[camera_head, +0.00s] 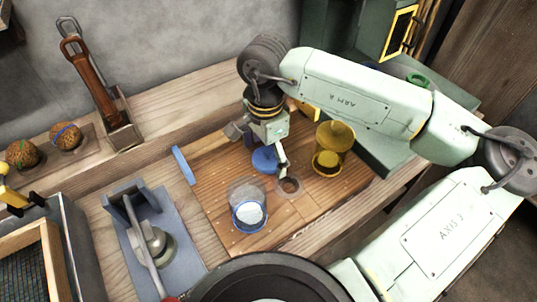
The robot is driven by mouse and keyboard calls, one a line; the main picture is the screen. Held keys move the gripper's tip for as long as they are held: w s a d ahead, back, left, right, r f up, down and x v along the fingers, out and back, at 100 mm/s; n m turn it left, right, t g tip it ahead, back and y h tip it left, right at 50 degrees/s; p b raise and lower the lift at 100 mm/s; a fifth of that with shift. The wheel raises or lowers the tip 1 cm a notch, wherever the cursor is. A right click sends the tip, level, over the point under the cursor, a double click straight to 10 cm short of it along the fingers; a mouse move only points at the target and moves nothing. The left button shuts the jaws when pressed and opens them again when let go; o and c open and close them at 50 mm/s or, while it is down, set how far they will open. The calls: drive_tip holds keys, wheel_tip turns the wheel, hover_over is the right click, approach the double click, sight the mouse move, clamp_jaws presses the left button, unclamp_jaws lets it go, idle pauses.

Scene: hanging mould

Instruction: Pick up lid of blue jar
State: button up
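The glass jar with a blue rim (249,207) stands nearer the camera, a little left of the lid, with something pale showing inside. My gripper (259,149) hangs over the board with its fingers spread apart, one to the upper left and one at the right edge of the lid. The lid shows between and below the fingers, partly hidden by the right one. I cannot tell whether that finger touches it.
A yellow jar (327,165) and a yellow round piece (336,134) are close on the right. A small round brown item (289,186) lies near the right finger. A grey press-like tool (150,242) stands left.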

drive_tip(key=c, duration=0.8)
drive_tip(key=shift+r, duration=0.1)
